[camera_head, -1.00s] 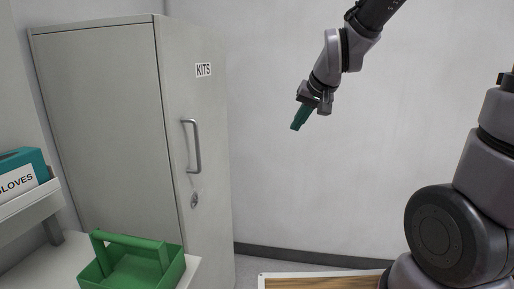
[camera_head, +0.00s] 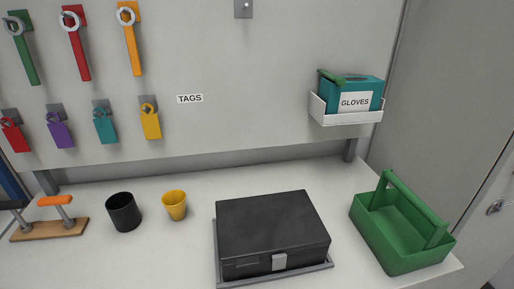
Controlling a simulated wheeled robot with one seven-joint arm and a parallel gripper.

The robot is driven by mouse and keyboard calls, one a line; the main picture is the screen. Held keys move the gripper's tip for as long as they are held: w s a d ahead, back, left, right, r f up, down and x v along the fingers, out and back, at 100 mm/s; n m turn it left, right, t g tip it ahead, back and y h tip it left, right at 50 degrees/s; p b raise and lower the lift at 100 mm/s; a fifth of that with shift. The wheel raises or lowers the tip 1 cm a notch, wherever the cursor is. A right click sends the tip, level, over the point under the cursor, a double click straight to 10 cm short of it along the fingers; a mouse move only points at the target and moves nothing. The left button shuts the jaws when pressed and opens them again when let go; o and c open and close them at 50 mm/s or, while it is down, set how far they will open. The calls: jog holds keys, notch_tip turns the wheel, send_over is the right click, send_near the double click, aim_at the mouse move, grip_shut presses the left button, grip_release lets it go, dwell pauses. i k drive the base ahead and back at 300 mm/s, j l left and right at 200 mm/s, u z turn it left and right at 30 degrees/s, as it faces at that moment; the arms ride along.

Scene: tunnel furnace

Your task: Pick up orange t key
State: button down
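A T-shaped key with an orange handle (camera_head: 55,201) stands upright in a wooden stand (camera_head: 50,230) at the left edge of the white worktop. Its grey shaft goes down into the stand. A second T key with a black handle (camera_head: 13,205) stands beside it, partly cut off by the picture edge. My gripper is not in view in the current head view.
A black cup (camera_head: 123,212), a yellow cup (camera_head: 174,205), a closed black case (camera_head: 272,235) and a green carrier (camera_head: 402,225) stand on the worktop (camera_head: 170,262). Wrenches and coloured tags hang on the wall panel (camera_head: 220,60) above. A gloves box (camera_head: 352,94) sits in a white holder.

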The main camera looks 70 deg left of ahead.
aim_at(57, 201)
jog(key=k+l+u, duration=0.5)
jog(key=j+u, duration=0.1)
jog(key=u, duration=3.05)
